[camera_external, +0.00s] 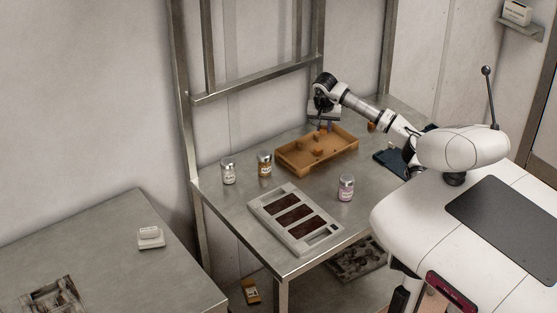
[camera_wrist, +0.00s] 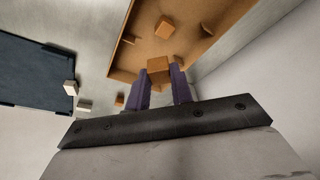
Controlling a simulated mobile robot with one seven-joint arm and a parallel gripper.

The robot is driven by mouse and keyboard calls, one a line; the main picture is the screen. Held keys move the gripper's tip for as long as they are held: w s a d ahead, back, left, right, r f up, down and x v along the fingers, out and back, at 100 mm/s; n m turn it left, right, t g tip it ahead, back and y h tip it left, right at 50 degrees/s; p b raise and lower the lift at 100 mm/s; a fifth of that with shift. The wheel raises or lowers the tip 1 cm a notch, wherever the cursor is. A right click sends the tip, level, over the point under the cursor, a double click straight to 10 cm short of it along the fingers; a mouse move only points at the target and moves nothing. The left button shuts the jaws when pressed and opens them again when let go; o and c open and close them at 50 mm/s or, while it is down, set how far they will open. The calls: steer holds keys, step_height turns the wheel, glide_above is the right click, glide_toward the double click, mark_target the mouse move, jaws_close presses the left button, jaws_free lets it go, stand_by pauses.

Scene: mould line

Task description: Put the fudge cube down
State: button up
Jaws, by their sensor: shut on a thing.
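My gripper (camera_wrist: 160,74) has two purple fingers, shut on an orange-brown fudge cube (camera_wrist: 158,64) at their tips. In the external view my gripper (camera_external: 325,125) hangs over the back part of the wooden tray (camera_external: 289,167). In the wrist view the tray (camera_wrist: 124,61) lies under the cube, its near rim close to the fingers. Another fudge cube (camera_wrist: 165,27) and a thin brown piece (camera_wrist: 208,29) are inside the tray. I cannot tell whether the held cube touches the tray floor. In the external view the held cube is not clearly distinguishable.
A dark blue tray (camera_wrist: 32,72) lies beside the wooden tray. A mould with dark bars (camera_external: 265,207) and several jars, one pink (camera_external: 346,189), stand in front. The metal frame (camera_external: 182,100) rises behind.

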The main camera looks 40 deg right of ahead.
steer(key=shift+f+p, duration=0.45)
steer(key=shift+f, duration=2.95)
steer(key=shift+f, duration=0.15)
steer(key=o, duration=0.9)
steer(key=shift+o, duration=0.2)
steer(key=b+v, duration=0.2)
steer(key=v, duration=1)
